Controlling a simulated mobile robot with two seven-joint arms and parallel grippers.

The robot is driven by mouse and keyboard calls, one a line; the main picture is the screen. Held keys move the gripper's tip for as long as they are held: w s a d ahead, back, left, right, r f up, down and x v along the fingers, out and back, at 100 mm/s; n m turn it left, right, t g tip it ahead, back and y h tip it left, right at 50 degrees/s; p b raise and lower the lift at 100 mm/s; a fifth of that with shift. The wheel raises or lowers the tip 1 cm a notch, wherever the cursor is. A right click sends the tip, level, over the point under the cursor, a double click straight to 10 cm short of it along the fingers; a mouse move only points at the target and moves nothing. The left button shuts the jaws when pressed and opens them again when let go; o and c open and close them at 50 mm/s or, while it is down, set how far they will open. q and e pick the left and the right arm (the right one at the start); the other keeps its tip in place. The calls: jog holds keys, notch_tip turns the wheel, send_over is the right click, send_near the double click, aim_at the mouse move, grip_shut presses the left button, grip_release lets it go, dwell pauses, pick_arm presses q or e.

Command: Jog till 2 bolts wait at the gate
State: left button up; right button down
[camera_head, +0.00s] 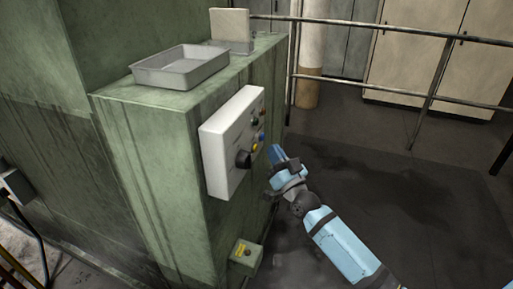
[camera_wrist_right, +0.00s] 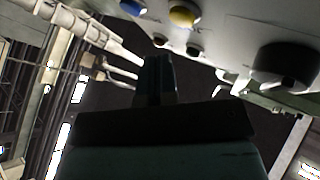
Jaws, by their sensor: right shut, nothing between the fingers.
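A light grey control panel (camera_head: 222,150) is fixed to the side of the green machine cabinet (camera_head: 150,150). It carries a large black knob (camera_head: 243,159), a yellow button (camera_head: 255,147), a blue button (camera_head: 261,136) and smaller dark and red controls. My right gripper (camera_head: 276,152) is shut and empty, just right of the panel and apart from it in the head view. In the right wrist view its shut fingers (camera_wrist_right: 157,75) point up the picture, below the blue button (camera_wrist_right: 133,6) and yellow button (camera_wrist_right: 184,16). The black knob (camera_wrist_right: 287,62) is to the right. No bolts or gate show. My left gripper is out of view.
An empty grey metal tray (camera_head: 181,68) and a pale upright box (camera_head: 229,26) stand on the cabinet top. A small box with a yellow top (camera_head: 243,251) sits low on the cabinet. A railing (camera_head: 431,98) runs behind open dark floor.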

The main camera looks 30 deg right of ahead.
jog(key=s+d, duration=0.2)
jog(key=shift+s+d, duration=0.2)
jog(key=shift+s, duration=0.2)
dwell(0.3)
